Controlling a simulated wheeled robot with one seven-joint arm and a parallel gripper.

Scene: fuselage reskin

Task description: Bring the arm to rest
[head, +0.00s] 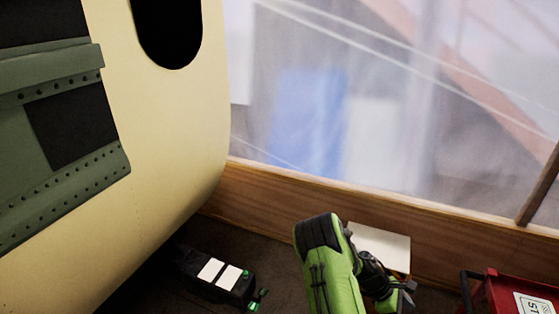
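My green and black arm (330,270) shows at the bottom centre of the head view, in front of the wooden wall base. Dark joints lie to its right. What looks like my gripper (406,290) is a small grey and black end at the right of these joints, partly hidden and too small to tell open from shut. I see nothing clearly held in it.
The cream fuselage (175,130), with a dark window and green riveted frames (70,195), fills the left. A black case with white panels (222,276) lies on the dark floor. A white-topped box (380,243) stands behind my arm. A red cart (510,292) is at lower right.

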